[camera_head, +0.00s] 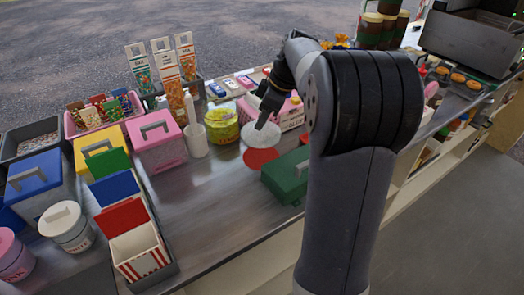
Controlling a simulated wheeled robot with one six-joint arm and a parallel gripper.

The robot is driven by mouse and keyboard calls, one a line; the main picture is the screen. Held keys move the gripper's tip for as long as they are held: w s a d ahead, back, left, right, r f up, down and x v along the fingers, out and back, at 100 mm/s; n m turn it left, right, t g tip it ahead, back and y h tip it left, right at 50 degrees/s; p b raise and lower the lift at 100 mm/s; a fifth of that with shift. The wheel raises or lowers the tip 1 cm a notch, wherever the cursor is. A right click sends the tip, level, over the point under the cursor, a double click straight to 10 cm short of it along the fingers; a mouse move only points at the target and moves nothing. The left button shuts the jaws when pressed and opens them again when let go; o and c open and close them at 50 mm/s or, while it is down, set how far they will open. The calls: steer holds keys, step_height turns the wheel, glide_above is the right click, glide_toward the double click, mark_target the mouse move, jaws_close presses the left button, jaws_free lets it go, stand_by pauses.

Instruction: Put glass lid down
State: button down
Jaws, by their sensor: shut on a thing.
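The glass lid (261,136) is a pale, speckled, see-through disc below my gripper (266,117). My gripper's dark fingers are shut at the top of the lid, where its knob is hidden between them. A flat red disc (262,160) lies on the steel counter just in front of the lid, partly overlapped by it in the picture. I cannot tell how far the lid is above the counter. A round jar with yellow-green contents (222,126) stands to the left of the lid.
A green case (284,180) sits close to the right of the red disc. A white cylinder (197,140), a pink box (158,145) and tall sweet packs (170,75) stand to the left. A pink-and-white box (291,114) is behind. Bare counter (215,195) lies in front.

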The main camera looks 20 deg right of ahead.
mark_target(267, 132)
step_height(267, 132, down, 8)
steer(key=shift+r, duration=0.1)
steer(key=shift+b, duration=0.3)
steer(key=c, duration=1.2)
jaws_free()
steer(key=shift+o, duration=0.2)
steer(key=shift+r, duration=0.2)
steer(key=p+v, duration=0.1)
steer(key=v, duration=1)
steer(key=shift+d+r, duration=0.15)
steer(key=shift+r, duration=0.2)
